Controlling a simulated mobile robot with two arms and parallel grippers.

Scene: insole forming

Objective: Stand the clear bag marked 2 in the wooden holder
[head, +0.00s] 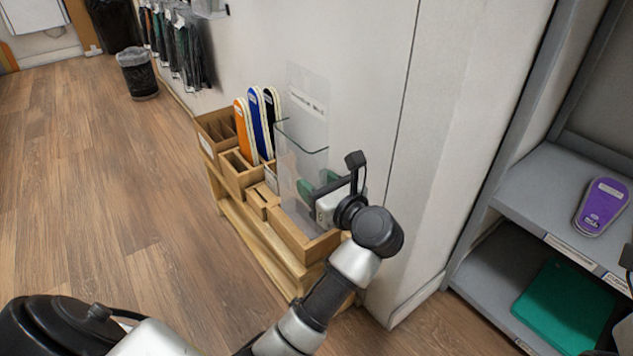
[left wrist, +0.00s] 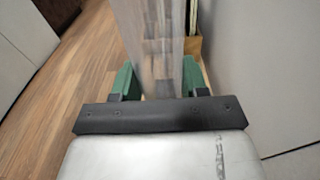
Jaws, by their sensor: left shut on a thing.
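The clear bag (head: 305,105) is upright in the head view, tall and see-through, with a white label near its top; I cannot read a number on it. My left gripper (head: 305,188) is shut on the bag near its lower part. In the left wrist view the bag (left wrist: 155,40) stands between the green fingertips of the left gripper (left wrist: 158,82). The wooden holder (head: 292,236) is an open box at the near end of the wooden stand. The bag's lower part shows over this box; I cannot tell whether its bottom edge touches the floor of it.
Orange (head: 242,130), blue (head: 259,122) and black insoles stand in the holder's farther slots. The wall is close behind. Shelves with a purple insole (head: 604,203) and a green sheet (head: 566,305) stand at right. The floor at left is free.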

